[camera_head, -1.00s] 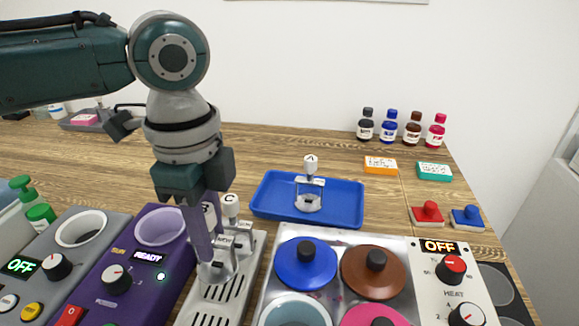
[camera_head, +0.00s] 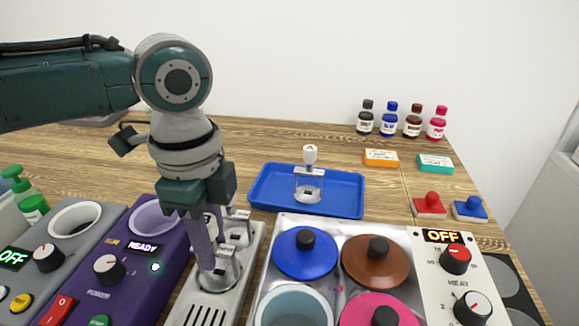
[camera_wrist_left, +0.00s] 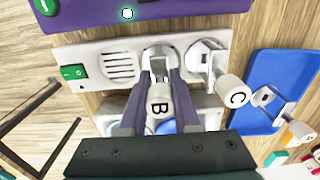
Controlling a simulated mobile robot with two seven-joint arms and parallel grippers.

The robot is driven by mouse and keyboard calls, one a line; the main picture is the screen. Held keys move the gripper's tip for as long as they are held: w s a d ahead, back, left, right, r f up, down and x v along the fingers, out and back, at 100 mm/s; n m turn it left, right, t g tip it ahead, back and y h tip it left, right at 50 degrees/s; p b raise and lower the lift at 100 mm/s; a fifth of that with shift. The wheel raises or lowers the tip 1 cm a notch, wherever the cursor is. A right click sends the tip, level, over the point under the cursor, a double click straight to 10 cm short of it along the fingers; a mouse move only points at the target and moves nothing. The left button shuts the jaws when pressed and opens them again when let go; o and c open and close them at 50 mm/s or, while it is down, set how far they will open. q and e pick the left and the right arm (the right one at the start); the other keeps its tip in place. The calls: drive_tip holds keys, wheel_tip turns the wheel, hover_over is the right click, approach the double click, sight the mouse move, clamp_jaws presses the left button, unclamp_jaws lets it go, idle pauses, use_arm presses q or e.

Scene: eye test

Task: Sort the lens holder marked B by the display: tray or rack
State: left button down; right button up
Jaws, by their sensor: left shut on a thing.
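My left gripper (camera_head: 218,268) points down at the pale grey rack (camera_head: 188,308) and is shut on the lens holder marked B (camera_wrist_left: 158,100), which shows between the fingers in the left wrist view. B's foot is at the rack; I cannot tell whether it is lifted. Lens holder C (camera_wrist_left: 234,91) stands in the rack beside it, mostly hidden by my gripper in the head view. The blue tray (camera_head: 345,198) holds upright lens holder A (camera_head: 309,156). The purple unit's display (camera_head: 142,247) reads READY.
The heater's blue lid (camera_head: 290,258), brown lid (camera_head: 362,268) and pink lid (camera_head: 365,308) lie right of the rack. Several small bottles (camera_head: 389,119) stand at the back right. Bare wood (camera_head: 265,140) lies behind the tray.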

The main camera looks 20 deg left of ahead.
use_arm(q)
drive_tip(key=shift+f, duration=0.3)
drive_tip(key=shift+c, duration=1.2)
unclamp_jaws()
wheel_tip(320, 180, up, 6)
drive_tip(key=p, duration=0.6)
drive_tip(key=shift+r+p, duration=0.1)
drive_tip(key=shift+p, duration=0.2)
